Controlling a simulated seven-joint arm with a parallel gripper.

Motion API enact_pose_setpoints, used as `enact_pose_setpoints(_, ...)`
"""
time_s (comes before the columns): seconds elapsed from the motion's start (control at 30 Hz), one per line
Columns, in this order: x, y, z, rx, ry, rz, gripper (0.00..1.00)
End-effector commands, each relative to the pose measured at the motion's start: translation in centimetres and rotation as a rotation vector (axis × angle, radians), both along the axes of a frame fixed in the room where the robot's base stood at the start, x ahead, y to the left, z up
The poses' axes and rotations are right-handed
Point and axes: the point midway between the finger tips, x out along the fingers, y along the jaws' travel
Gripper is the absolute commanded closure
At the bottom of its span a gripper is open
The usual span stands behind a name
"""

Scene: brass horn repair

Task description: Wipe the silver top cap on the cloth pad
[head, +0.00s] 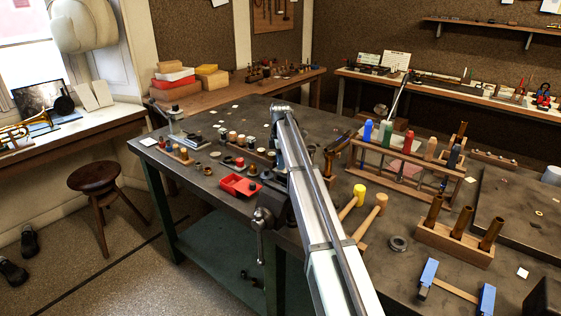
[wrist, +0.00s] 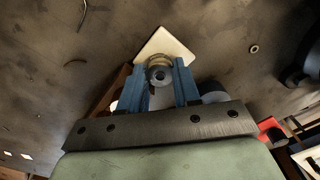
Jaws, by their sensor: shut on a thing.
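In the wrist view my gripper (wrist: 160,80) has its two blue fingers closed on a small round silver top cap (wrist: 158,74) with a dark hole in its middle. A pale square cloth pad (wrist: 168,42) lies on the dark bench just beyond the fingertips, and the cap overlaps its near part in the picture. I cannot tell whether the cap touches the pad. In the head view my arm hides the fingers and the cap.
In the head view the dark bench (head: 265,107) holds a red tray (head: 240,185), a vise (head: 268,215), a rack of coloured handles (head: 405,160), mallets and a wooden block with brass tubes (head: 455,240). A small ring (wrist: 254,49) lies right of the pad in the wrist view.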

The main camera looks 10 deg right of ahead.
Motion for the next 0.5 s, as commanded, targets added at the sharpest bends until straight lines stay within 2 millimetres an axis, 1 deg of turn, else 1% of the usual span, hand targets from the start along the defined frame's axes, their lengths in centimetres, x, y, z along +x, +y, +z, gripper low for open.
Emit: enact_pose_setpoints(0.5, -1.2, -1.1, 0.0, 0.0, 0.001, 0.001, 1.0)
